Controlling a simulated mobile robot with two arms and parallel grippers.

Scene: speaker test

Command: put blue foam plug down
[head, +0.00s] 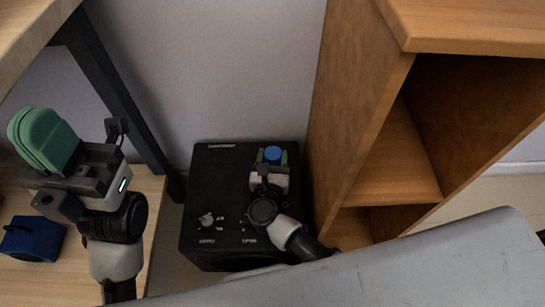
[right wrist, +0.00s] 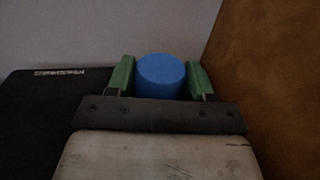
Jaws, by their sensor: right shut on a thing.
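The blue foam plug (head: 272,154) is a short round cylinder between the green fingers of my right gripper (head: 271,158). In the right wrist view the plug (right wrist: 160,76) stands upright between the two fingers, and my right gripper (right wrist: 160,80) is shut on it. In the head view they appear over the back right part of a black speaker box (head: 215,167); the height above it is hard to judge. My left gripper (head: 45,140), with green fingers seen from the side, is at the left, away from the plug; its opening is hidden.
A wooden shelf unit (head: 355,110) stands close to the right of the speaker box. A wooden table with a dark leg (head: 115,90) is at the left, with a dark blue object (head: 32,238) on its lower board. A grey wall (head: 225,70) is behind.

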